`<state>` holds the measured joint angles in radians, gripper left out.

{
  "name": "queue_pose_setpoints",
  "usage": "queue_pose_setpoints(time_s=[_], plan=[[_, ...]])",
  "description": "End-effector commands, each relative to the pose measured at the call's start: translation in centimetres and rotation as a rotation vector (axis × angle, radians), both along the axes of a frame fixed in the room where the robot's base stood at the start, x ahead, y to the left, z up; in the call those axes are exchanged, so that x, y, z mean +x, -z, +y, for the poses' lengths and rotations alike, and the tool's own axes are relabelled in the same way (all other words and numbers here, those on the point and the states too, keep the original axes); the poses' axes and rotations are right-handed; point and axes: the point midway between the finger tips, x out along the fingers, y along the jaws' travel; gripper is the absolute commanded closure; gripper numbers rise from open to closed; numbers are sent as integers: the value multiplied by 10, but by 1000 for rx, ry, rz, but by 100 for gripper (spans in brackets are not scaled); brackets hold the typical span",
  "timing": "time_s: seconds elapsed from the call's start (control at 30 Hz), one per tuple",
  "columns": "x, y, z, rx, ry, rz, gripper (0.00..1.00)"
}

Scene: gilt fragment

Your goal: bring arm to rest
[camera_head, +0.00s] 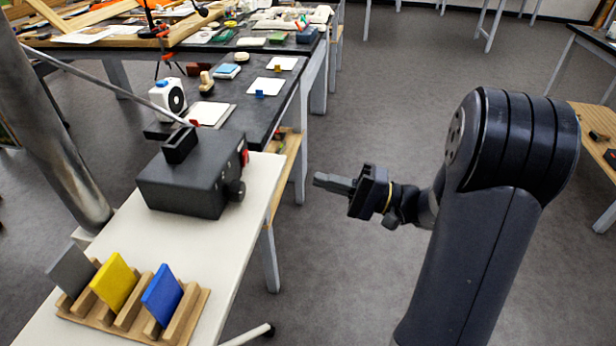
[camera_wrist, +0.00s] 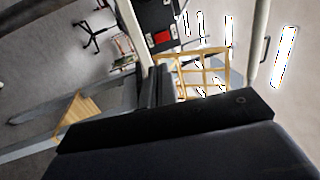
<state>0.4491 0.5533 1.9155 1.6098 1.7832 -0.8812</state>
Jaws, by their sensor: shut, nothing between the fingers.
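My gripper (camera_head: 334,183) shows in the head view at the middle right. It is shut and empty, held out over the open floor to the right of the white table (camera_head: 232,262). Its fingers point left, toward the table, and touch nothing. In the wrist view my gripper (camera_wrist: 152,88) points away from the camera with its fingers together.
A black box with a knob (camera_head: 196,172) stands on the white table. In front of it a wooden rack (camera_head: 182,318) holds a grey, a yellow (camera_head: 115,283) and a blue panel (camera_head: 161,295). A dark bench (camera_head: 245,105) carries small items. The grey floor (camera_head: 390,100) around my arm is clear.

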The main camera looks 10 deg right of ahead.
Motion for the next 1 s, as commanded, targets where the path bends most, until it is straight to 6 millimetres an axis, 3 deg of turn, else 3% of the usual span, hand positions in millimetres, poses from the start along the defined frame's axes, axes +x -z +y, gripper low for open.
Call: queue_pose_setpoints(time_s=[0.57, 1.0], plan=[[-1, 1, -2, -1, -3, 1, 100], [19, -11, 57, 0, -6, 1, 100]])
